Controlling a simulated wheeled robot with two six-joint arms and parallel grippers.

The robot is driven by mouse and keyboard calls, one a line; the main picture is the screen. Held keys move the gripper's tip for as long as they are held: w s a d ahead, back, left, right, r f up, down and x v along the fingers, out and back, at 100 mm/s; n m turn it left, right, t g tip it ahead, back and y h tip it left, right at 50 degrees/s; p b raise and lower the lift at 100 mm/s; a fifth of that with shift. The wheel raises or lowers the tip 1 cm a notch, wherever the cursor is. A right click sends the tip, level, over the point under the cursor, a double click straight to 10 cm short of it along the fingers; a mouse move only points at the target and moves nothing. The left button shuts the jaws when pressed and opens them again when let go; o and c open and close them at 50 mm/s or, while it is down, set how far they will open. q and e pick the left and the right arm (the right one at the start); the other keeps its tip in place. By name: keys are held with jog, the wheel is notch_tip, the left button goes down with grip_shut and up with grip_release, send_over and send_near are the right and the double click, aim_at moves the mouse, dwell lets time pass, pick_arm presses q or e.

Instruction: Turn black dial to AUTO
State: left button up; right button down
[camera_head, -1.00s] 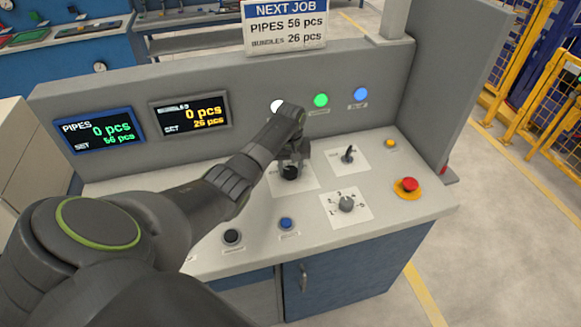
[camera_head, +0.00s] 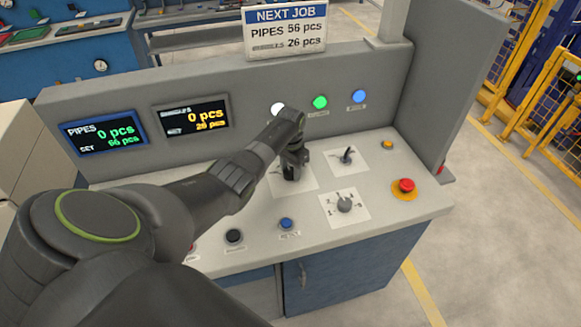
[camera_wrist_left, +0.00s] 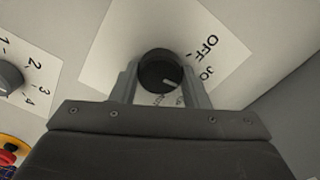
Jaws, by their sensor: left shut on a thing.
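The black dial (camera_wrist_left: 158,70) sits on a white label plate on the console. In the left wrist view its white pointer line points toward the lower right, and the word OFF shows on the plate at the upper right. Other lettering by the dial is partly hidden by a finger. My left gripper (camera_wrist_left: 160,88) is shut on the dial, one finger on each side. In the head view my left gripper (camera_head: 291,172) points down over the plate and hides most of the dial. My right gripper is not in view.
Close by are a small black lever switch (camera_head: 347,155), a grey numbered knob (camera_head: 344,204), a red emergency button (camera_head: 405,186), a black button (camera_head: 234,236) and a blue button (camera_head: 286,224). The console's back panel (camera_head: 240,135) carries two displays and white, green and blue lamps.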

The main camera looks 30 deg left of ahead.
aim_at(291, 171)
pick_arm(q)
jog(key=m, duration=0.6)
jog(key=shift+w+r, duration=0.1)
jog(key=m, duration=0.4)
jog(key=shift+m+p, duration=0.3)
jog(key=shift+m, duration=1.5)
jog(key=o, duration=1)
notch_tip(291, 171, up, 17)
jog(key=shift+r+b, duration=0.2)
jog(key=shift+b, duration=0.95)
jog(key=shift+f, duration=0.1)
